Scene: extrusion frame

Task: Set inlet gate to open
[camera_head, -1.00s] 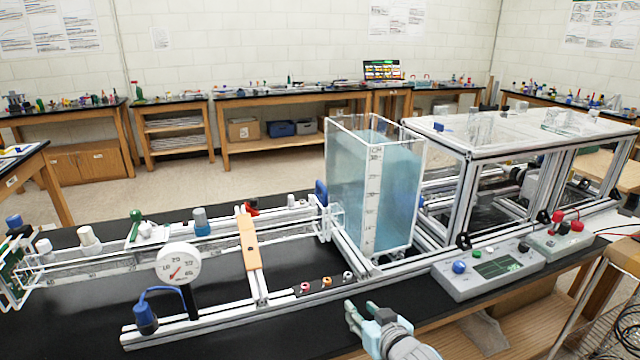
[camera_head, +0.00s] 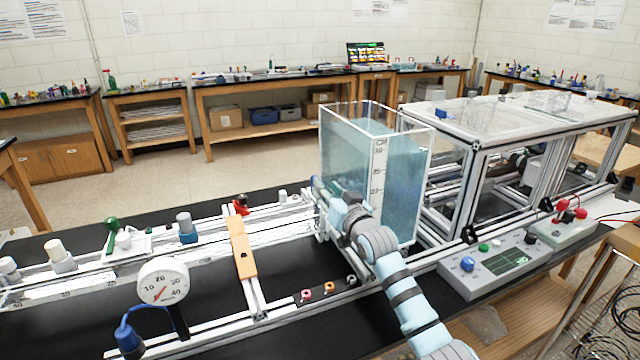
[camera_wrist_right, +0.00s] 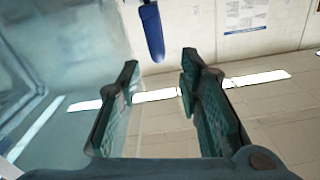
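A blue handle (camera_wrist_right: 152,32), which appears to be the inlet gate's handle, shows in the right wrist view just beyond the gap between my fingertips. It is apart from both fingers. My right gripper (camera_wrist_right: 158,75) is open and empty. In the head view, my right gripper (camera_head: 322,184) is at the near left side of the clear water tank (camera_head: 379,185), where the flume channel (camera_head: 285,215) meets it. The gripper and arm hide the handle and most of the gate there. My left gripper is not in view.
A pressure gauge (camera_head: 163,281) and an orange crossbar (camera_head: 242,252) stand along the rig to the left. A grey control box (camera_head: 495,265) sits right of my arm. An aluminium frame (camera_head: 470,190) stands behind it.

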